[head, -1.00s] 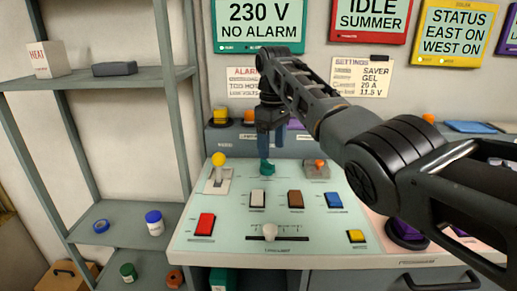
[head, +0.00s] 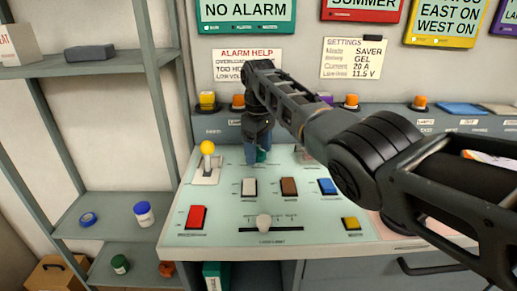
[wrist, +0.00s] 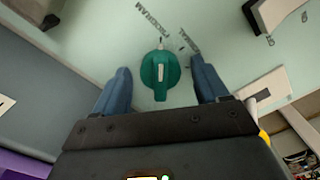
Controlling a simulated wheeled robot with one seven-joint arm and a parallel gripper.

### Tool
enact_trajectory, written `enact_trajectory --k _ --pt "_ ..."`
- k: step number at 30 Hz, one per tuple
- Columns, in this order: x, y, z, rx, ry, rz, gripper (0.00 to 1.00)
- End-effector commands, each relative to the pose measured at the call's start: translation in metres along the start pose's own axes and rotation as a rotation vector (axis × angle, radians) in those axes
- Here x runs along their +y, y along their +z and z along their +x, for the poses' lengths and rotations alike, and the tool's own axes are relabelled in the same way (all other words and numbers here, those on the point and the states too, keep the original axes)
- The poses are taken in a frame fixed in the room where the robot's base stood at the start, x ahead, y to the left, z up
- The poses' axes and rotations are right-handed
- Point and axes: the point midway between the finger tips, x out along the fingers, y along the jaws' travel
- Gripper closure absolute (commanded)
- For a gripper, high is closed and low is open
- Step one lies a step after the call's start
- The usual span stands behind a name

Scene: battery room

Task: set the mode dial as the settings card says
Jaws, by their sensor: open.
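The settings card (head: 352,59) hangs on the wall and reads Mode SAVER, Battery GEL, Current 20 A, Low limit 11.5 V. The green mode dial (wrist: 160,74) is on the pale panel, with a white line along its grip pointing toward the top of the wrist view. Small lettering lies around it; PROGRAM is legible, the rest is not. In the head view the dial (head: 262,156) is mostly hidden by my gripper (head: 257,153). My gripper (wrist: 160,88) is open, its blue fingers on either side of the dial with gaps.
A yellow-knobbed lever (head: 207,148) stands left of the dial. White (head: 249,187), brown (head: 289,187) and blue (head: 327,187) rockers, a red switch (head: 196,217) and a slider knob (head: 264,222) lie in front.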

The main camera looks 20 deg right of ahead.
Motion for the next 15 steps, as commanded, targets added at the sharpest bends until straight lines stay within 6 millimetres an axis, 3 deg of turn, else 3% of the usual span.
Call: enact_trajectory --k 6,15 --pt "-0.0001 -0.0001 0.0003 0.000 0.000 0.000 0.27" --pt "0.0000 -0.0001 0.0001 0.000 0.000 0.000 0.56"
